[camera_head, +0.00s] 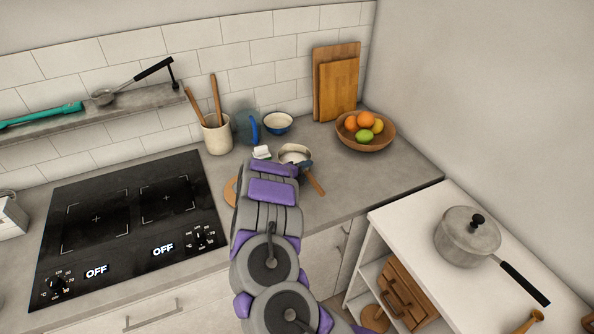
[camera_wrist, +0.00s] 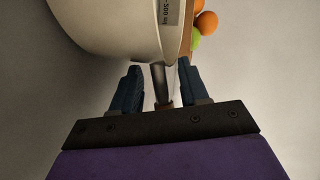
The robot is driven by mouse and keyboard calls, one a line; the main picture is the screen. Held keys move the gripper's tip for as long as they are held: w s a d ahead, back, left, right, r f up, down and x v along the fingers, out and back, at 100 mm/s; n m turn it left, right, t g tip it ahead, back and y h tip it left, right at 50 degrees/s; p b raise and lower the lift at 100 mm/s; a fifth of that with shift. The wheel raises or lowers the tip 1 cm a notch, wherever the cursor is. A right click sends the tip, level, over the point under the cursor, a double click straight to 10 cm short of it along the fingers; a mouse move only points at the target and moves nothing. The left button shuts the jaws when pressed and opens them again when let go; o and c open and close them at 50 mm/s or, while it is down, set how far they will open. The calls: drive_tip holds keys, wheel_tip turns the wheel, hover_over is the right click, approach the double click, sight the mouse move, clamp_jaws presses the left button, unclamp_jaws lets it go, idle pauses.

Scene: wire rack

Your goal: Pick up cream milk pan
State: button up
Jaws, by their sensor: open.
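The cream milk pan (camera_head: 294,152) sits on the grey counter just beyond the end of my arm, its wooden handle (camera_head: 315,184) pointing toward the front right. In the wrist view the pan's cream body (camera_wrist: 110,28) fills the upper left, with dark markings on its side. Its metal handle stem (camera_wrist: 160,84) shows between my two blue fingers. My gripper (camera_wrist: 159,72) is open, with a finger on each side of the stem. It also shows in the head view (camera_head: 300,166), by the pan's handle side. Whether either finger touches the stem is unclear.
A wooden fruit bowl (camera_head: 378,143) stands right of the pan. A cream bowl (camera_head: 278,123), a blue-handled clear jug (camera_head: 243,127) and a utensil crock (camera_head: 217,138) stand behind. The black cooktop (camera_head: 130,215) is left. A grey lidded pot (camera_head: 466,246) stands on the white side unit.

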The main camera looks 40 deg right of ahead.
drive_tip(key=shift+x, duration=0.75)
drive_tip(key=shift+c, duration=0.2)
drive_tip(key=shift+s+d, duration=0.1)
drive_tip(key=shift+s, duration=0.05)
drive_tip(key=shift+c, duration=0.8)
drive_tip(key=shift+a+r, duration=0.15)
drive_tip(key=shift+a, duration=0.45)
drive_tip(key=c, duration=0.6)
clamp_jaws()
drive_tip(key=shift+d, duration=0.25)
